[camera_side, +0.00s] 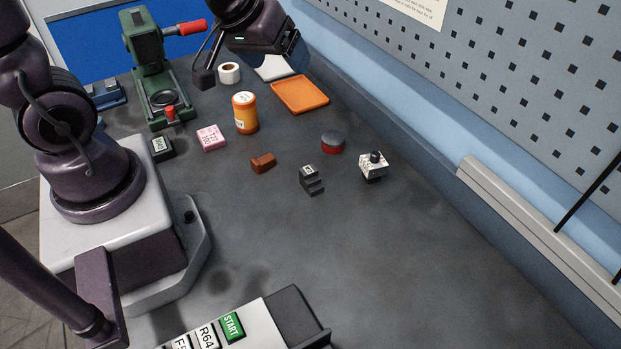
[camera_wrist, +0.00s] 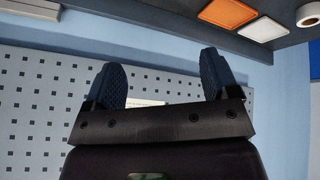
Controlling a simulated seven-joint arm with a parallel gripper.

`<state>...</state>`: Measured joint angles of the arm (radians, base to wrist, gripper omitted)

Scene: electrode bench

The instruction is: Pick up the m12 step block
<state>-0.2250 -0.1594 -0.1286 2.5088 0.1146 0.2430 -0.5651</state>
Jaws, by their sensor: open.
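A dark grey stepped block (camera_side: 312,181) with a small white label on top stands on the middle of the bench in the side view; it looks like the m12 step block, though I cannot read its label. It is not visible in the wrist view. My gripper (camera_side: 292,46) is high at the back of the bench, well away from the block, turned toward the pegboard wall. In the wrist view my gripper (camera_wrist: 163,75) has its two fingers wide apart, with nothing between them but the distant wall.
Near the block are a brown block (camera_side: 263,163), a red and grey round piece (camera_side: 333,142) and a white block with dark knob (camera_side: 373,165). Behind stand an orange bottle (camera_side: 245,113), pink block (camera_side: 211,138), orange tray (camera_side: 300,95) and green press (camera_side: 149,65). The right front bench is clear.

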